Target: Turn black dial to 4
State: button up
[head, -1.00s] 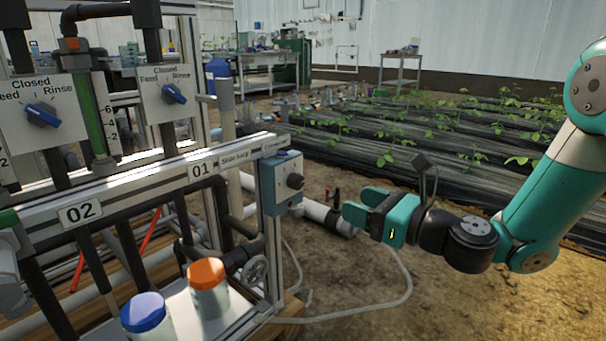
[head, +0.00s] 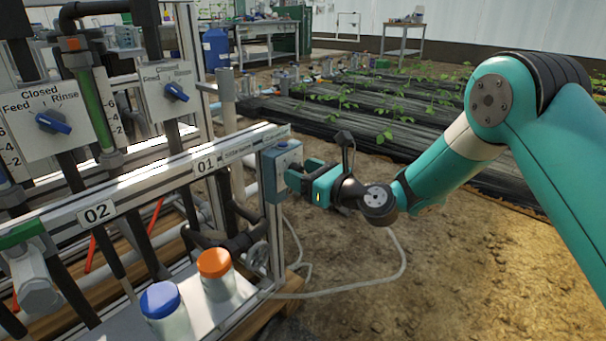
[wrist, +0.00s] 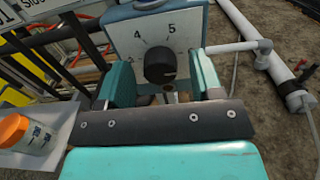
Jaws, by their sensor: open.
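The black dial (wrist: 159,67) is a round knob on the front of a blue-grey box, with the numbers 4 and 5 readable above it and a partly hidden number at its lower left. In the head view the box (head: 279,155) sits at the right end of the skid's rail, and my gripper hides most of the dial. My gripper (wrist: 162,82) is open, with one teal finger on each side of the dial and a visible gap on both sides. I cannot make out the dial's pointer clearly.
A jar with an orange lid (head: 214,262) and a jar with a blue lid (head: 160,300) stand on a shelf below the rail. Blue valve handles (head: 53,122) are on the panels at left. A white pipe (wrist: 262,50) runs right of the box. Bare soil is open at right.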

jog(key=c, duration=0.9)
jog(key=shift+n, duration=0.4)
jog(key=n+p, duration=0.1)
jog(key=n, duration=0.3)
jog(key=shift+a, duration=0.1)
jog(key=n+b, duration=0.2)
jog(key=n, duration=0.4)
jog(key=n+b, duration=0.2)
jog(key=n, duration=0.4)
jog(key=n+b, duration=0.2)
jog(key=n, duration=0.4)
jog(key=shift+f+n, duration=0.3)
jog(key=shift+n, duration=0.1)
